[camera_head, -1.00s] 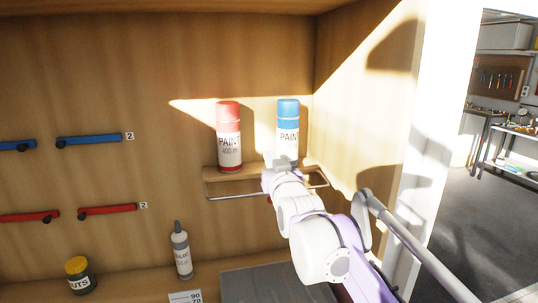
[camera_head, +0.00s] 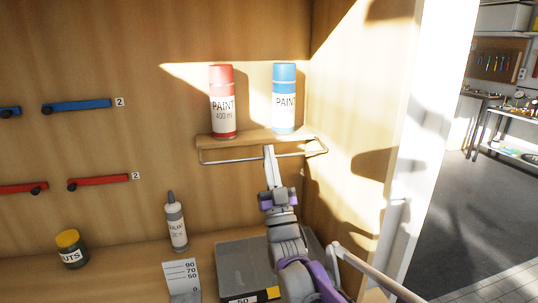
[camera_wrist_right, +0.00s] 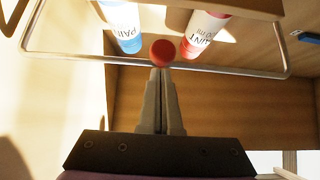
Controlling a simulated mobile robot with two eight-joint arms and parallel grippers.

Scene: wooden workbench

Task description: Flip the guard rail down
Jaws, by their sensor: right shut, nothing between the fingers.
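The guard rail (camera_head: 235,160) is a thin metal wire frame on the small wooden shelf (camera_head: 225,143). Its long bar shows a little below the shelf's front edge, and it also spans the right wrist view (camera_wrist_right: 90,58). A red ball-shaped knob (camera_wrist_right: 162,52) shows at the fingertips in that view; whether they touch it is unclear. My right gripper (camera_head: 268,151) is shut and empty, its fingers pointing up and overlapping the rail's bar in the head view. The shut fingers also show in the wrist view (camera_wrist_right: 161,72). My left gripper is out of view.
A red paint can (camera_head: 222,103) and a blue paint can (camera_head: 284,100) stand upright on the shelf. Below are a sealant bottle (camera_head: 176,225), a nuts jar (camera_head: 71,248) and a grey box (camera_head: 240,262). A side wall (camera_head: 345,130) is close on the right.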

